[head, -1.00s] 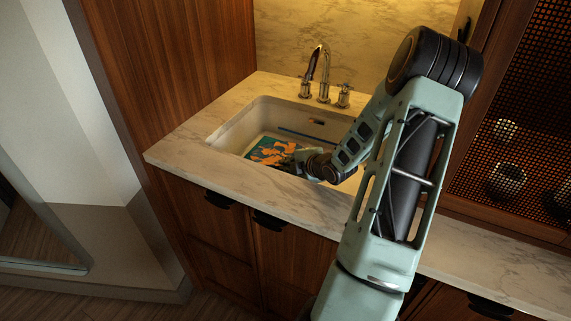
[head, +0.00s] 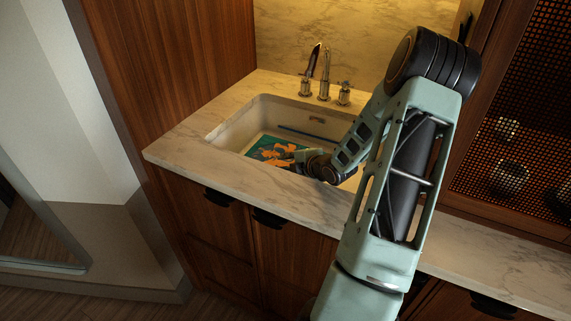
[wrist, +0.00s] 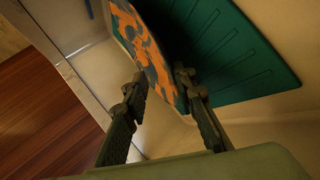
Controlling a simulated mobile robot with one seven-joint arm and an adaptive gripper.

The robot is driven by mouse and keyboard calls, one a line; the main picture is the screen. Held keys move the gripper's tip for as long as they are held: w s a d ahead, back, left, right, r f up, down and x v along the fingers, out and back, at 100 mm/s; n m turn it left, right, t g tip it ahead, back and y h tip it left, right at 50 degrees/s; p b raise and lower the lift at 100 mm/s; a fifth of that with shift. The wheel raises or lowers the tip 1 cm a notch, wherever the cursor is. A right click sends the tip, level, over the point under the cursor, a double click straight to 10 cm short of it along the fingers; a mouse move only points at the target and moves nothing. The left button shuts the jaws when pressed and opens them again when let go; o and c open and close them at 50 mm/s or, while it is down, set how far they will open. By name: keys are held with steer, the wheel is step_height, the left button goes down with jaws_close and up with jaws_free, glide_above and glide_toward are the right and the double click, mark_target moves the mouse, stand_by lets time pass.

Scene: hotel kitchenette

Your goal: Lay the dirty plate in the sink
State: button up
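The dirty plate (head: 276,153), smeared with orange, is inside the sink (head: 232,130), over a teal ribbed mat. In the wrist view the plate (wrist: 146,42) is tilted, with its edge reaching between my fingers. My gripper (wrist: 160,82) is open, with a visible gap between its fingertips. The right finger is close to the plate's edge; I cannot tell whether it touches. In the head view my gripper (head: 302,158) is low in the sink, just right of the plate, and its fingers are mostly hidden by the wrist.
The teal mat (wrist: 240,55) lies in the sink. A thin blue bar (head: 300,133) runs near the sink's back. The faucet (head: 324,75) stands behind the basin. The marble counter (head: 180,147) surrounds it. A wooden panel (head: 170,65) rises at left.

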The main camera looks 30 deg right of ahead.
step_height(320, 180, up, 10)
stand_by(0.6)
steer(key=shift+a+r, duration=0.1)
stand_by(0.6)
